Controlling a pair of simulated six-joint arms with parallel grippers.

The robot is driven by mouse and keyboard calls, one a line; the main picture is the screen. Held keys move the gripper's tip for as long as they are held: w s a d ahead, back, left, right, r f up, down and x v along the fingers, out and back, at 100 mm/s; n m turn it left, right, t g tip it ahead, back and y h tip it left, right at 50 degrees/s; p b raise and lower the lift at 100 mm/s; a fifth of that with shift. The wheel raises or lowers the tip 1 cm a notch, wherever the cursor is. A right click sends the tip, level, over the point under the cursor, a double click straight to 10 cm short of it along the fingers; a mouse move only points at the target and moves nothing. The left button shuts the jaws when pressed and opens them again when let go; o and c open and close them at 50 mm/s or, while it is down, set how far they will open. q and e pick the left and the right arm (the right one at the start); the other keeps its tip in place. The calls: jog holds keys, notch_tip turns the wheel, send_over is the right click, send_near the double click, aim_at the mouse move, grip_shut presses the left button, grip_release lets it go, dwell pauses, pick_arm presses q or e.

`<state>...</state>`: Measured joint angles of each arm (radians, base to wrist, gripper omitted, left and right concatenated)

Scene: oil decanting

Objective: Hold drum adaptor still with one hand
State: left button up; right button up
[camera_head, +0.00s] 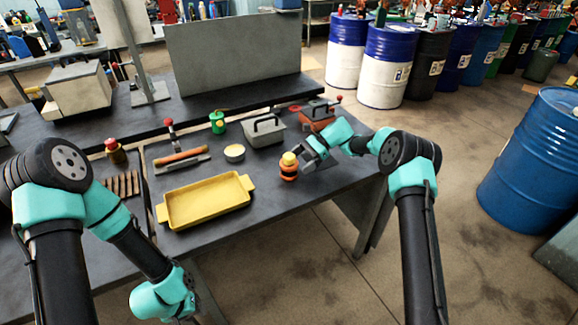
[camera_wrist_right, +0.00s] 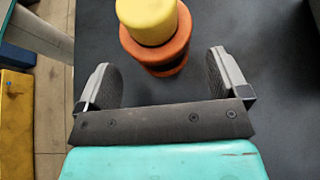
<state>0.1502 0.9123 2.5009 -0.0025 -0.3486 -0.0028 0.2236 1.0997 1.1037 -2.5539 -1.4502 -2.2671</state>
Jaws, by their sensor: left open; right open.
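The drum adaptor, an orange piece with a yellow top (camera_head: 288,174), stands upright near the right front part of the dark bench. It also shows at the top of the right wrist view (camera_wrist_right: 163,50). My right gripper (camera_head: 306,160) is open beside it. In the right wrist view its two fingers (camera_wrist_right: 160,64) lie left and right of the adaptor's near side, with a visible gap on the right. My left gripper (camera_head: 188,313) is low at the bottom edge, in front of the bench, away from the adaptor. Its fingers are mostly hidden or cut off.
A yellow tray (camera_head: 205,204) lies left of the adaptor. Behind are a shallow yellow-topped tin (camera_head: 234,154), a green can (camera_head: 217,123), a grey handled box (camera_head: 264,133) and a red-orange toolbox (camera_head: 313,117). A blue drum (camera_head: 535,150) stands on the floor at right.

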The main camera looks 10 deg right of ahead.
aim_at(292, 168)
jog(key=shift+x, duration=2.2)
jog(key=shift+c, duration=0.4)
jog(key=c, duration=0.6)
jog(key=shift+o, duration=0.2)
